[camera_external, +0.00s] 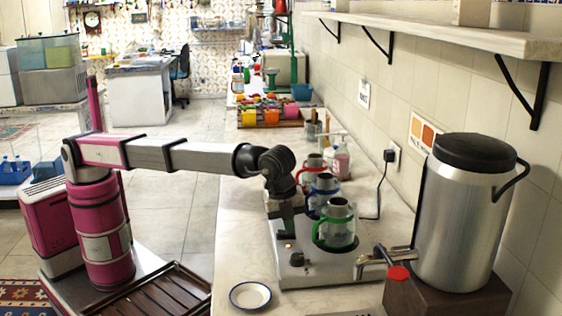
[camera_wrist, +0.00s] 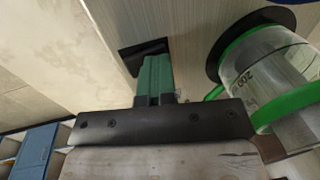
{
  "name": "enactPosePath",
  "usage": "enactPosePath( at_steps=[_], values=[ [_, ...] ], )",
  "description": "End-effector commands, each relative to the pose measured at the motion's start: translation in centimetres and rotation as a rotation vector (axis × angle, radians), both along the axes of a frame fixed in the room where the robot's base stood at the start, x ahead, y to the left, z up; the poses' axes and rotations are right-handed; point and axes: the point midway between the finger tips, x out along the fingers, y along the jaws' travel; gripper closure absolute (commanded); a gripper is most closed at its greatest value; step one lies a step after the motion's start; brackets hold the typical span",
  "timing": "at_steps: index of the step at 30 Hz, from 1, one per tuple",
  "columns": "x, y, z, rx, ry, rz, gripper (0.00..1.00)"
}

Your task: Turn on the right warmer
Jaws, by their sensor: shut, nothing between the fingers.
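The warmer unit (camera_external: 318,275) is a pale box on the counter with a sloping front panel. A dark knob (camera_external: 297,259) sits on the panel near its near end. A glass pot with a green band and handle (camera_external: 335,232) stands on the nearest warmer; it also shows at the right of the wrist view (camera_wrist: 268,80). My gripper (camera_external: 289,236) points down over the panel, left of the pots and just beyond the visible knob. Its green fingers (camera_wrist: 155,68) are together and empty. A dark patch (camera_wrist: 138,54) lies behind the fingertips; contact cannot be told.
Blue-handled (camera_external: 322,190) and red-handled (camera_external: 312,170) pots stand farther along the unit. A large steel urn (camera_external: 462,215) with a tap (camera_external: 385,258) stands on the right. A small saucer (camera_external: 250,295) lies in front. Counter left of the unit is mostly clear.

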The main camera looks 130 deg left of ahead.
Motion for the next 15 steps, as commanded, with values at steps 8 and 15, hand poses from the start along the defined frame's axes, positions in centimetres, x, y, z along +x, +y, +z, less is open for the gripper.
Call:
enactPosePath(
  at_steps=[8,15],
  values=[
    [-0.9,-0.7,-0.2,-0.003,0.006,0.000,1.00],
    [-1.2,-1.1,0.0,-0.001,0.004,0.000,1.00]
  ],
)
